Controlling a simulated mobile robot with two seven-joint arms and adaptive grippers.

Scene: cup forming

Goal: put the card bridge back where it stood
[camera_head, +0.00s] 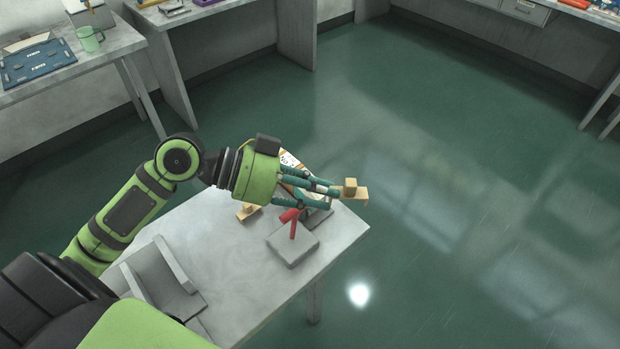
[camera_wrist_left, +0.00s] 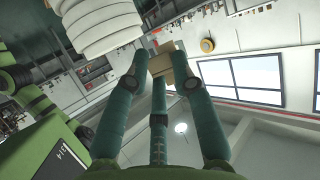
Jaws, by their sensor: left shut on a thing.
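A tan, block-shaped piece (camera_head: 351,191), which looks like the card bridge, is at the fingertips of my left gripper (camera_head: 335,188). It hangs near the far right corner of the grey table (camera_head: 225,262). In the left wrist view the tan piece (camera_wrist_left: 168,62) sits between the fingertips of my left gripper (camera_wrist_left: 163,75), which is shut on it. Its full shape is hidden by the fingers. Another tan piece (camera_head: 249,212) lies on the table under my left arm. My right gripper is not in view.
A grey block (camera_head: 292,245) with a red handle (camera_head: 291,220) stands close below my left gripper. A grey angled fixture (camera_head: 160,278) is nearer on the table. A white and orange thing (camera_head: 290,160) is partly hidden behind the gripper. A white ribbed thing (camera_wrist_left: 97,22) shows beside the fingers.

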